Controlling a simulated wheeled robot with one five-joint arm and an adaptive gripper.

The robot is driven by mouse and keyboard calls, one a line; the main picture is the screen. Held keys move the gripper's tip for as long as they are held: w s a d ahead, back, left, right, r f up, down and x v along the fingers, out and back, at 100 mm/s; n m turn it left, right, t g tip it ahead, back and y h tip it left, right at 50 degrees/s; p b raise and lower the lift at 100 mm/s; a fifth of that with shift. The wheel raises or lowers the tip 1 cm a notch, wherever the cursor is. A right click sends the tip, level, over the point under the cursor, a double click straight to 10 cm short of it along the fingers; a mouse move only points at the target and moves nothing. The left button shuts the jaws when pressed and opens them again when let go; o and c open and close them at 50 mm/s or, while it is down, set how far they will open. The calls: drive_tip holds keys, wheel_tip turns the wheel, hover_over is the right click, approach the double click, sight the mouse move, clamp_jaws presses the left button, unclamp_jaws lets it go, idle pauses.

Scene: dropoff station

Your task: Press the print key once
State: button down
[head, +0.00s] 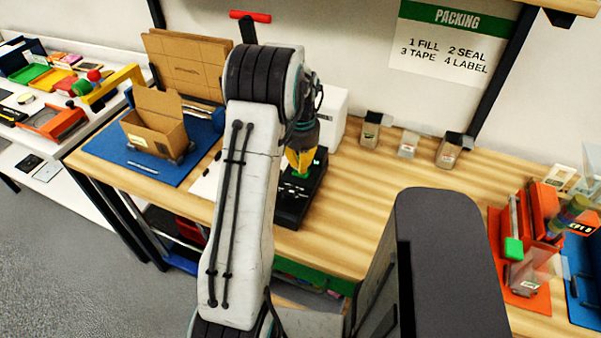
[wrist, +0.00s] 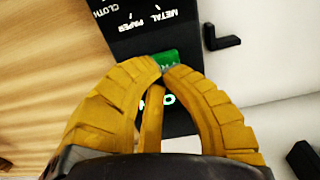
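The black control panel (head: 293,202) lies on the wooden bench in the head view, with my gripper (head: 301,160) over its back part. In the wrist view the black panel (wrist: 130,42) carries white labels reading METAL, PAPER and CLOTH. My gripper's yellow fingers (wrist: 163,70) curve together with their tips meeting, and hold nothing that I can see. A small green block (wrist: 168,57) on the panel shows right at the fingertips; I cannot tell whether they touch it. Green lettering shows between the fingers, partly hidden. No key marked print can be read.
A white box (head: 334,117) stands behind the panel. An open cardboard box (head: 155,128) sits on a blue mat at left. Several small clear containers (head: 408,146) stand along the back. Orange holders (head: 535,218) are at right. The bench between is clear.

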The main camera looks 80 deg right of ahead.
drive_tip(key=shift+f+b, duration=0.6)
drive_tip(key=shift+f, duration=0.25)
idle(0.4)
drive_tip(key=shift+r, duration=0.1)
drive_tip(key=shift+r+p, duration=2.65)
drive_tip(key=shift+r, duration=0.85)
